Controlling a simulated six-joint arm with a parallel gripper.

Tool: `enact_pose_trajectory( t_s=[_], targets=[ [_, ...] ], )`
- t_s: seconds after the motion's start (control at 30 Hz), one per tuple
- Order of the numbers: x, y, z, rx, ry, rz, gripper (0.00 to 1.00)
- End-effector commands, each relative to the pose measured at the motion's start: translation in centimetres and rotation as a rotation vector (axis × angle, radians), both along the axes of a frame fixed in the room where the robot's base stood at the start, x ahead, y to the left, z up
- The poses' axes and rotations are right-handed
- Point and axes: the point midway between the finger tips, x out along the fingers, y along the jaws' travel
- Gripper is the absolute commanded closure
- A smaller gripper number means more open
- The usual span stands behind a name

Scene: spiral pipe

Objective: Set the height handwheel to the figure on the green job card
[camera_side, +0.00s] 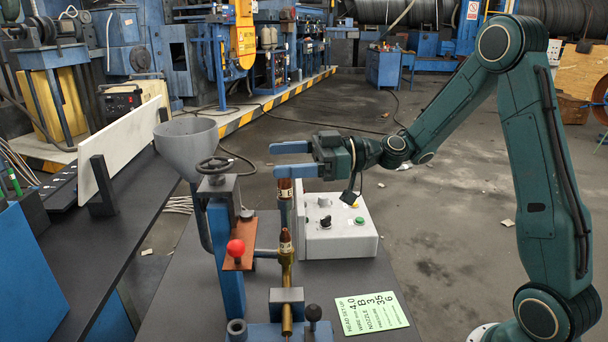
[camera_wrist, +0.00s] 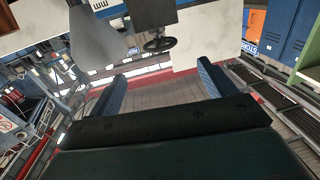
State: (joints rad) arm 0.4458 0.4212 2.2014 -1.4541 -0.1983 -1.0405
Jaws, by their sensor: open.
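The dark handwheel (camera_side: 214,165) sits on top of the blue column, beside the grey funnel. It also shows in the wrist view (camera_wrist: 158,43), beyond my fingertips. The green job card (camera_side: 371,313) lies on the bench at the front; its figures seem to include 4.0, 3, 35 and 6, and the small labels are hard to read. No scale figure on the wheel is legible. My gripper (camera_side: 274,159) is open and empty, its blue fingers pointing left, to the right of the wheel and apart from it. Both fingers show in the wrist view (camera_wrist: 162,82).
A grey funnel (camera_side: 187,146) stands behind the wheel. A red-knobbed lever (camera_side: 236,248) and a brass nozzle assembly (camera_side: 287,265) stand below and right. A white control box (camera_side: 335,227) with knobs sits under my gripper. A white panel (camera_side: 120,150) stands at left.

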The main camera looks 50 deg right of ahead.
Motion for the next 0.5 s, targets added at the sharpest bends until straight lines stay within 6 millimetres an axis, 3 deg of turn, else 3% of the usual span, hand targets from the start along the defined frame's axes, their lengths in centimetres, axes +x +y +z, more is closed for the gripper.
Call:
enact_pose_trajectory(
  t_s=[0.5],
  targets=[
    [3.1, 4.2, 0.0, 0.001, -0.001, 0.006, 0.17]
  ],
)
